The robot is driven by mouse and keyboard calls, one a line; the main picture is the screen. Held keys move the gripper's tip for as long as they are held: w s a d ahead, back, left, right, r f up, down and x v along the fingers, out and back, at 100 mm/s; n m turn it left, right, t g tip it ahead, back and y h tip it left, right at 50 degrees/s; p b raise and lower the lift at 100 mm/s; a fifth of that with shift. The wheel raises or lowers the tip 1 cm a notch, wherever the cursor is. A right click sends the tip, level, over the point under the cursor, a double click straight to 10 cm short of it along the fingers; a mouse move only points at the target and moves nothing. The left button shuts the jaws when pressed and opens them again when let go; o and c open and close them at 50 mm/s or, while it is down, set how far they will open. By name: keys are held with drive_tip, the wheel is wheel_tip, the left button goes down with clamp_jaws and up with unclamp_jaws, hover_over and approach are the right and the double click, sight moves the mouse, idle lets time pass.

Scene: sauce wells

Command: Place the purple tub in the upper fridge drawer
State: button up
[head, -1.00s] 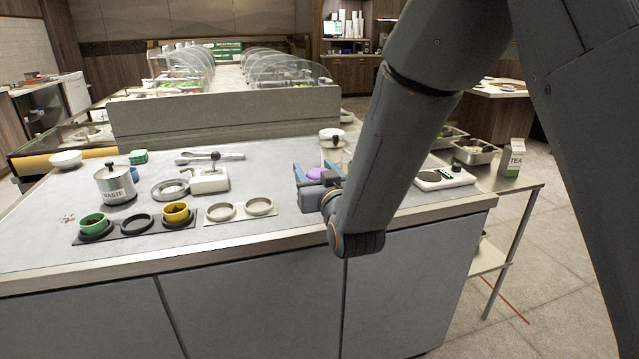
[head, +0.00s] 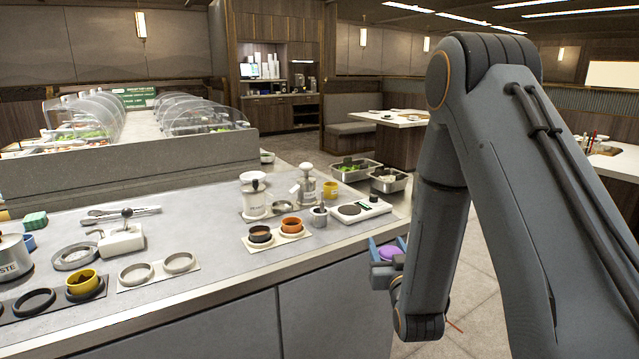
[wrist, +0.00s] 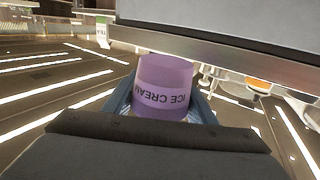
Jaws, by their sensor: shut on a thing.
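The purple tub (wrist: 163,88), with a band lettered "ICE CREAM", is between the blue fingers of my gripper (wrist: 162,108) in the wrist view. In the head view the tub's purple top (head: 390,253) shows in my gripper (head: 386,258), to the right of the counter and apart from it. My gripper is shut on the tub. My arm hides some of the floor behind it. No fridge or fridge drawer can be made out in these views.
The counter (head: 190,304) fills the left, with its front edge near my gripper. A scale (head: 362,209), orange cup (head: 292,226) and steel pans (head: 388,180) stand toward its right end. Open floor (head: 468,262) lies right of the counter.

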drive_tip(key=shift+s+d+f+h, duration=0.1)
drive_tip(key=shift+d+h, duration=0.05)
drive_tip(key=shift+d, duration=0.2)
drive_tip(key=shift+s+d+f+h, duration=0.1)
drive_tip(key=shift+d+h, duration=0.05)
drive_tip(key=shift+d, duration=0.2)
drive_tip(key=a+r+n+y, duration=0.1)
drive_tip(key=a+r, duration=0.1)
drive_tip(key=a, duration=0.4)
drive_tip(key=a+r+n+y, duration=0.1)
drive_tip(key=a+r+y, duration=0.1)
drive_tip(key=a, duration=0.5)
drive_tip(key=w+a+r+n+y, duration=0.1)
drive_tip(key=a+r+y, duration=0.1)
drive_tip(key=a, duration=0.4)
drive_tip(key=shift+a+g+b, duration=0.3)
drive_tip(key=shift+a, duration=0.05)
drive_tip(key=s+a+r+n+g+y, duration=0.1)
drive_tip(key=s+a+r+y, duration=0.1)
drive_tip(key=a, duration=0.7)
drive_tip(key=s+a+r+n+g+y, duration=0.1)
drive_tip(key=s+a+r, duration=0.3)
drive_tip(key=a, duration=0.6)
drive_tip(key=shift+s+r+n+y, duration=0.2)
drive_tip(key=shift+n+y, duration=0.3)
drive_tip(key=shift+y, duration=0.3)
drive_tip(key=shift+f, duration=0.1)
drive_tip(key=shift+f+p, duration=0.3)
drive_tip(key=shift+f, duration=4.4)
